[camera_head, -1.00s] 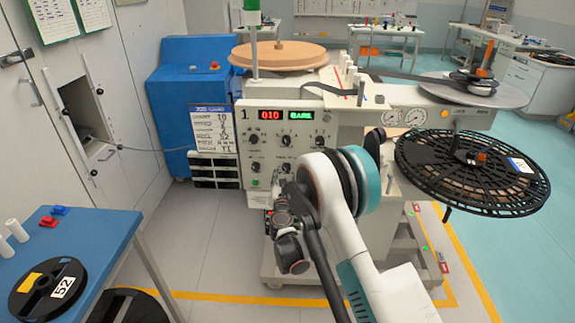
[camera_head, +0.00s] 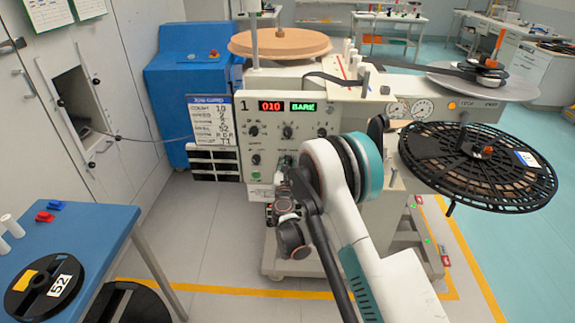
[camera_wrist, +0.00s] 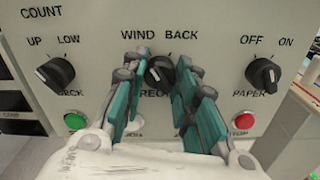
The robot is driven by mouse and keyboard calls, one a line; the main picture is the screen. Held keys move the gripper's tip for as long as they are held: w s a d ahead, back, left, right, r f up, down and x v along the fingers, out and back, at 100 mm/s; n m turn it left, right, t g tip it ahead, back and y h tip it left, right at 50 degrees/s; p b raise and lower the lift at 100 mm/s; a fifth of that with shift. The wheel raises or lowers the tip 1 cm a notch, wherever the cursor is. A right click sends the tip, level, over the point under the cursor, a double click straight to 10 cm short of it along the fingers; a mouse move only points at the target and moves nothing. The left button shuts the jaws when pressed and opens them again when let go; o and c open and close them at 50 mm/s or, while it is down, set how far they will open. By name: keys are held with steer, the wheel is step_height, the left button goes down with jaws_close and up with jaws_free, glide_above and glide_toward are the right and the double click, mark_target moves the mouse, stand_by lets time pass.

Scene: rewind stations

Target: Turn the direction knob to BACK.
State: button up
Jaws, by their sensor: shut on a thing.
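The direction knob (camera_wrist: 160,71) is black and round, on the pale panel below the words WIND at left and BACK at right. My gripper (camera_wrist: 163,61) has its teal-padded fingers on either side of the knob, shut on it. The fingers cover part of the knob and of the label below. I cannot tell exactly where its pointer stands. In the head view my gripper (camera_head: 288,168) is at the lower part of the machine's front panel (camera_head: 258,132), and my wrist hides the knob there.
The COUNT knob (camera_wrist: 55,73) is to the left and the PAPER knob (camera_wrist: 263,73) to the right. A red button (camera_wrist: 243,121) and a green button (camera_wrist: 75,121) sit below them. A black reel (camera_head: 480,165) juts out right of my arm. A blue table (camera_head: 95,228) stands at left.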

steer(key=shift+m, duration=0.3)
steer(key=m, duration=1.1)
steer(key=shift+m, duration=0.3)
stand_by(0.4)
steer(key=o, duration=1.1)
steer(key=s, duration=0.7)
steer(key=shift+s, duration=0.25)
